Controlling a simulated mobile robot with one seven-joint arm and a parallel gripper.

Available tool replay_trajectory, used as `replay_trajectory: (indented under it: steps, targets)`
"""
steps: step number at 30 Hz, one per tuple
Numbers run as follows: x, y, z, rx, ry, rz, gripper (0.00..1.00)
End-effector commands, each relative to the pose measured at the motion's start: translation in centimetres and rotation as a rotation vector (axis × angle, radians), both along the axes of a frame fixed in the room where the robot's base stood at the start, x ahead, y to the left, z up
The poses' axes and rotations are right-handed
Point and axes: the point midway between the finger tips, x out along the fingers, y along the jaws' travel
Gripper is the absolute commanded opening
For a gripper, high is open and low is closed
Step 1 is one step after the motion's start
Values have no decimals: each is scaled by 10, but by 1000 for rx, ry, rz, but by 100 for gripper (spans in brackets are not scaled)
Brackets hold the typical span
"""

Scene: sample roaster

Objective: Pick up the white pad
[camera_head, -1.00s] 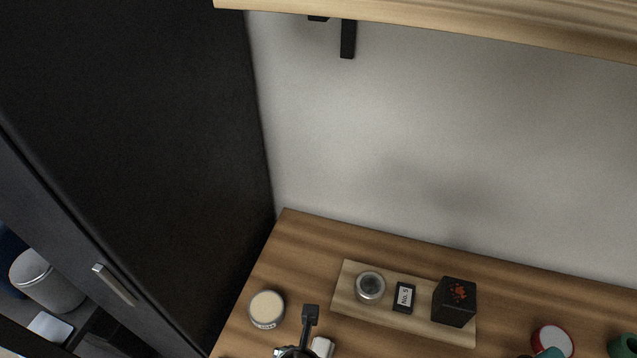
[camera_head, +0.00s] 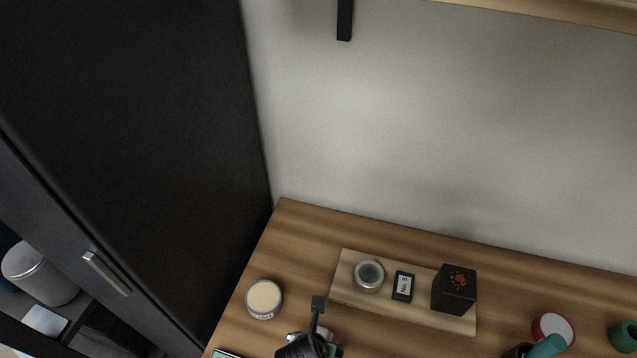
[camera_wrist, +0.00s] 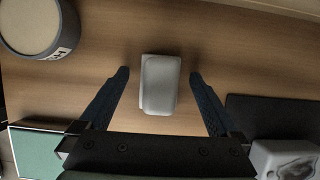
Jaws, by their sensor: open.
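The white pad (camera_wrist: 161,86) is a small pale block with rounded corners, lying on the wooden counter in the middle of the wrist view. My gripper (camera_wrist: 160,74) is open, with one dark finger on each side of the pad and a visible gap to both. I cannot tell how high the fingertips are above the counter. In the head view, dark parts at the bottom edge, which look like my arm's end, mostly hide the pad's place.
A round cream-topped tin (camera_head: 264,298) stands left of the pad. A light wooden board (camera_head: 440,318) behind holds a glass-topped jar (camera_head: 369,275), a "No. 5" card (camera_head: 403,286) and a black box (camera_head: 454,289). A green-faced flat item (camera_wrist: 42,155) and a black slab (camera_wrist: 270,112) flank my gripper.

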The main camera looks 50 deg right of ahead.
Motion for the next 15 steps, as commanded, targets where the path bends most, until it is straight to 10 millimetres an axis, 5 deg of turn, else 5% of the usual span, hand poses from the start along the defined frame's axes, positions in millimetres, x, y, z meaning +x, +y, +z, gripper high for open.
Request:
replay_trajectory:
  steps: [3, 15]
  targets:
    - [0, 0, 0, 0, 0, 0, 94]
    - [0, 0, 1, 0, 0, 0, 22]
